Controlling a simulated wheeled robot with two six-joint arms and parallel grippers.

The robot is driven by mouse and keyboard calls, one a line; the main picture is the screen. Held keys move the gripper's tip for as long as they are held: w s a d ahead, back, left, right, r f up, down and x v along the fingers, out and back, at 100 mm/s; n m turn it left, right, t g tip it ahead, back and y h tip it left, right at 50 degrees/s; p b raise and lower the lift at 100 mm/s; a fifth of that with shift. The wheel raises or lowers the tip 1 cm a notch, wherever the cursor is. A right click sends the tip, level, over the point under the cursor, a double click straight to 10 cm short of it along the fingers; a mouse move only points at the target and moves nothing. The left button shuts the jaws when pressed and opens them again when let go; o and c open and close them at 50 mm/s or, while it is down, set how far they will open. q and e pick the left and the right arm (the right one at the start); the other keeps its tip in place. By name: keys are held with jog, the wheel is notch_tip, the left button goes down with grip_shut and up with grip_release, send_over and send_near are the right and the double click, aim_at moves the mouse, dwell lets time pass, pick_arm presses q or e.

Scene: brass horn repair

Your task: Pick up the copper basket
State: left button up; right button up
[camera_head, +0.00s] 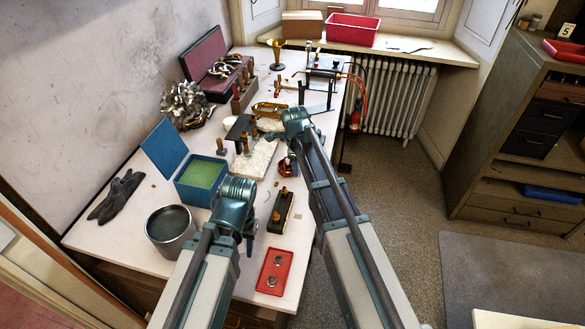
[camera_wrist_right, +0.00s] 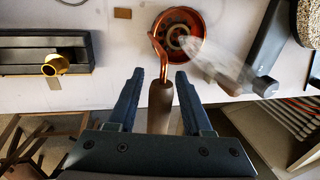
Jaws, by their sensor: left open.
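The copper basket (camera_wrist_right: 178,35), a round copper piece with a bent copper rod and a brown handle (camera_wrist_right: 160,105), lies on the white bench in the right wrist view. It also shows in the head view (camera_head: 284,168), partly hidden by my right arm. My right gripper (camera_wrist_right: 158,78) is open, with its fingers on either side of the handle and small gaps showing; I cannot tell whether they are level with it in height. A blurred, see-through grey shape crosses the basket's right side. My left gripper (camera_head: 249,238) is open over the bench's front part, away from the basket.
A black box with a brass piece (camera_head: 280,211) and a red tray with round parts (camera_head: 274,271) lie near the front. A metal pot (camera_head: 171,230), an open blue box with green inside (camera_head: 202,175) and dark gloves (camera_head: 117,196) stand left. Several tools crowd the back.

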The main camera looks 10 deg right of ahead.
grip_shut()
notch_tip(320, 180, up, 4)
jog(key=p, duration=0.3)
jog(key=shift+f+p, duration=0.1)
jog(key=shift+p, duration=0.3)
jog(key=shift+s+a, duration=0.25)
pick_arm(q)
notch_tip(320, 180, up, 5)
jog(key=shift+p, duration=0.6)
pick_arm(e)
jog(key=s+a+r, duration=0.1)
jog(key=s+a, duration=0.8)
jog(key=a, duration=0.3)
jog(key=shift+a, duration=0.15)
jog(key=shift+r, duration=0.1)
pick_arm(q)
jog(key=shift+r, duration=0.1)
pick_arm(e)
jog(key=shift+r, duration=0.1)
